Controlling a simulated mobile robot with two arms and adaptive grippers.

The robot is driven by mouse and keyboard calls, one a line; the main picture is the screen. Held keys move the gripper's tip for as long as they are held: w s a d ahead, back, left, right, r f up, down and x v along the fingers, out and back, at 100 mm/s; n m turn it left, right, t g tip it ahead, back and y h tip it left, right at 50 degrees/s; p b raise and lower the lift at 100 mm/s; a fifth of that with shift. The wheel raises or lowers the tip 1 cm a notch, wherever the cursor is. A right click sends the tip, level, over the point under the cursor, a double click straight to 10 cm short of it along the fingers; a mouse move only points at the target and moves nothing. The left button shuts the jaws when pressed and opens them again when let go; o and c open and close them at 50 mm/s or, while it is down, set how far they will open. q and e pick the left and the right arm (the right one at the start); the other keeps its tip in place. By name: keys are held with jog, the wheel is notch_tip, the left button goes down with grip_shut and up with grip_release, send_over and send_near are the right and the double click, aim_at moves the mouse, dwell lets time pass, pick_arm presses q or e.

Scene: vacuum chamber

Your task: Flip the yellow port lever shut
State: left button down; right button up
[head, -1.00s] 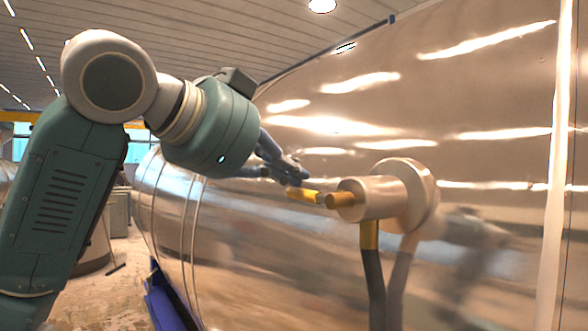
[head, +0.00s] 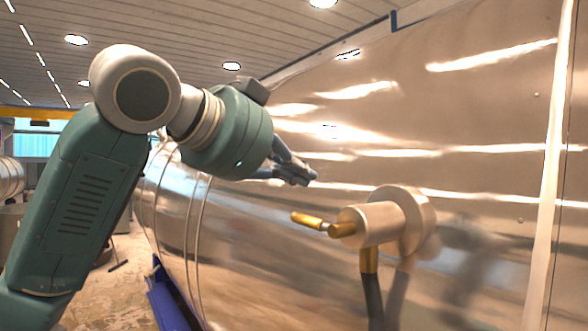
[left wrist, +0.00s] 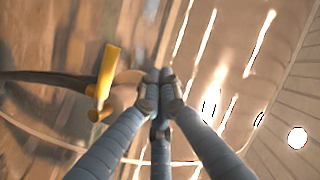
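The yellow port lever (head: 307,219) sticks out to the left from the end of a metal port on the shiny chamber wall. Its handle slants slightly down toward its yellow hub. It also shows in the left wrist view (left wrist: 109,72), to the left of the fingers. My left gripper (head: 303,178) is above the lever in the head view, with a visible gap between them. Its fingertips meet in the left wrist view (left wrist: 159,90), with nothing seen between them. My right gripper is in neither view.
The cylindrical port (head: 375,223) has a round flange against the chamber wall (head: 480,110). A dark hose (head: 374,300) with a yellow collar hangs below it. A blue support (head: 172,300) stands at the chamber's lower left. Open air surrounds the lever's free end.

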pick_arm(q)
jog(key=s+a+r+b, duration=0.4)
jog(key=s+a, duration=0.1)
jog(key=a, duration=0.2)
jog(key=shift+s, duration=0.2)
jog(key=shift+w+a, duration=0.1)
jog(key=shift+w, duration=0.05)
